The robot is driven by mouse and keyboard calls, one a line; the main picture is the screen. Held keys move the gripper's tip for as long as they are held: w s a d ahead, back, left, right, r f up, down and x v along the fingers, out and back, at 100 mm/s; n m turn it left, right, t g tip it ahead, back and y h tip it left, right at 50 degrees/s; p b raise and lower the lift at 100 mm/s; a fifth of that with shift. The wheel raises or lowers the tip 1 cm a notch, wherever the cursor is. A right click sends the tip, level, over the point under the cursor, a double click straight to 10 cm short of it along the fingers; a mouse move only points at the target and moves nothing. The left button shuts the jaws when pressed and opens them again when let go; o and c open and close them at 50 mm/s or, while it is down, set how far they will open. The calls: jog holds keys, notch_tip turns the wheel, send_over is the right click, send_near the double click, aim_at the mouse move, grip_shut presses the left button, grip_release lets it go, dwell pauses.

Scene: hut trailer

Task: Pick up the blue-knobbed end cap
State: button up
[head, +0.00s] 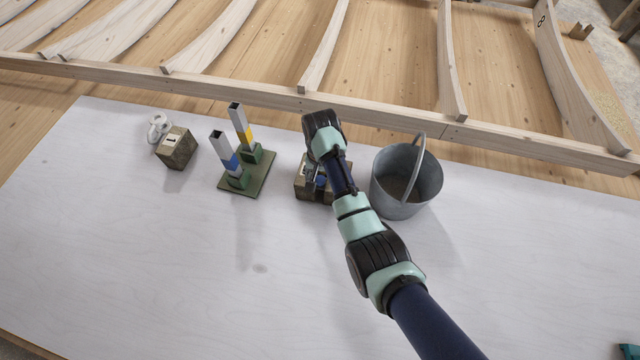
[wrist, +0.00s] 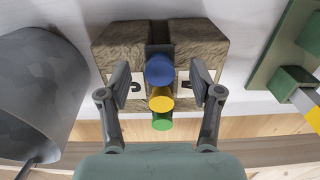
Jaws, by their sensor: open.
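The blue-knobbed end cap shows as a round blue knob (wrist: 160,69) in the wrist view. It is in line with a yellow knob (wrist: 161,100) and a green knob (wrist: 162,122), in a dark channel between two rough brown blocks (wrist: 121,34). The cap's body below the knob is hidden. My gripper (wrist: 160,78) is open, one finger on each side of the row around the blue and yellow knobs, with gaps visible. In the head view, my gripper (head: 316,176) is over the blocks (head: 303,188) and partly covers them.
A grey metal bucket (head: 402,190) stands close right of the blocks. Left is a green stand (head: 247,184) with two upright square tubes, banded blue and yellow. Farther left are a block labelled 1 (head: 178,152) and a white item (head: 157,127). The front white table (head: 180,270) is clear.

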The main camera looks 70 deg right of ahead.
aim_at(320, 179)
jog(key=shift+f, duration=0.85)
jog(key=c, duration=1)
jog(key=shift+r, duration=0.1)
notch_tip(320, 179, up, 20)
jog(key=p, duration=1)
